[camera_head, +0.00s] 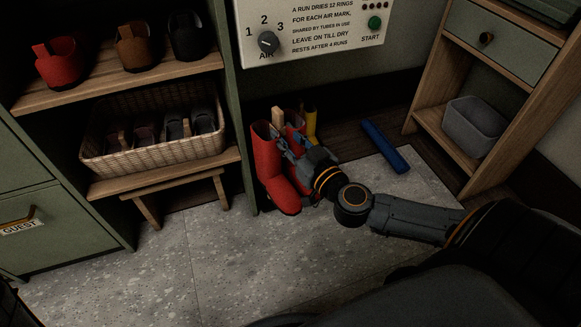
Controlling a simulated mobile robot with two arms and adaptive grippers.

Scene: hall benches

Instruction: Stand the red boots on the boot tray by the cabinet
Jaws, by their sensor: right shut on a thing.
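A pair of red boots stands upright on the floor beside the green shelf unit. The front red boot (266,152) shows almost whole; the second red boot (297,122) is mostly hidden behind it and my gripper. My right gripper (287,148) reaches in from the right and is shut on the red boots at shaft height; its fingertips are partly hidden, so the exact grip is unclear. A light wooden piece (278,117) shows between the boot tops. I cannot make out a boot tray for certain. My left gripper is not in view.
A yellow boot-like thing (311,122) stands close behind the red boots. A wall panel (337,45) with a dial hangs above. A wooden cabinet (449,105) stands right. Grey floor (200,270) in front is clear.

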